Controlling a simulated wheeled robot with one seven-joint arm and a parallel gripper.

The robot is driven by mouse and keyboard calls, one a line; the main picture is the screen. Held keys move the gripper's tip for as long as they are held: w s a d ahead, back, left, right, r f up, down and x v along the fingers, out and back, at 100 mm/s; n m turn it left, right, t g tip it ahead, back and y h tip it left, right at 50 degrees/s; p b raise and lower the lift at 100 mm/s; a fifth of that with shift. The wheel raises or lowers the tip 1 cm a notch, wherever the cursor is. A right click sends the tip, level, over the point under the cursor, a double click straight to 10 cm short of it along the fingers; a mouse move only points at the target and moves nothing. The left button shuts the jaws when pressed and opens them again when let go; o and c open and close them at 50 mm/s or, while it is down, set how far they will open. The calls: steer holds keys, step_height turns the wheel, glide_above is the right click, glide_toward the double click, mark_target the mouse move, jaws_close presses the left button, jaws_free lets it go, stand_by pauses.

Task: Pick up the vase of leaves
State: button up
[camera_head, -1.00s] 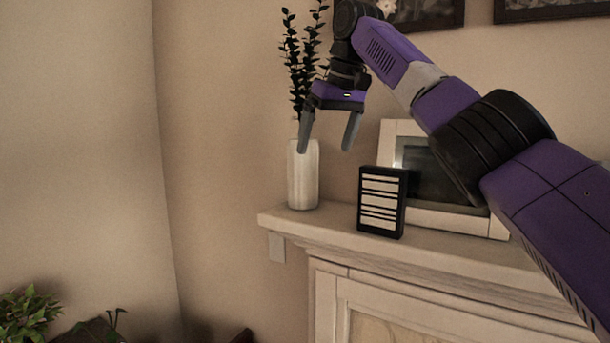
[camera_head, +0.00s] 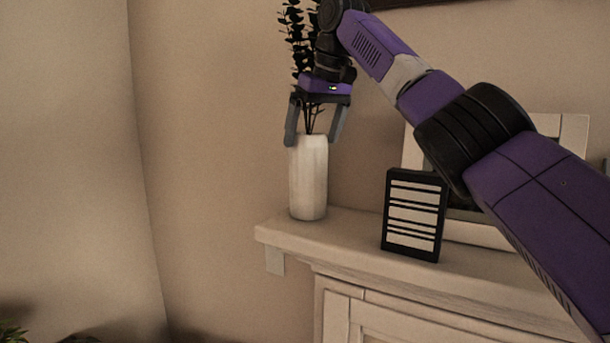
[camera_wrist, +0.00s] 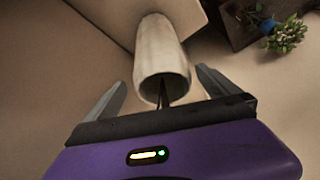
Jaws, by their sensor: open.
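The white vase (camera_head: 308,180) stands upright near the left end of the mantel, with dark leaves (camera_head: 297,40) rising out of it. My gripper (camera_head: 313,140) is open and points down at the vase's rim, its fingers on either side of the stems. In the wrist view the vase (camera_wrist: 160,50) shows between and beyond the two fingertips of my gripper (camera_wrist: 162,80), with its mouth towards the camera. I cannot tell whether a finger touches the rim. My wrist hides part of the leaves in the head view.
The mantel (camera_head: 345,235) holds a black striped box (camera_head: 413,215) right of the vase. A pale picture frame (camera_head: 575,130) leans behind it, partly hidden by my arm. A green plant (camera_wrist: 288,35) stands lower down in the wrist view. The wall is close behind the vase.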

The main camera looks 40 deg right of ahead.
mark_target(305, 158)
steer(key=shift+p+x, duration=0.65)
steer(key=shift+x, duration=2.85)
steer(key=shift+w+a+r, duration=0.1)
steer(key=shift+r, duration=0.05)
steer(key=c, duration=2)
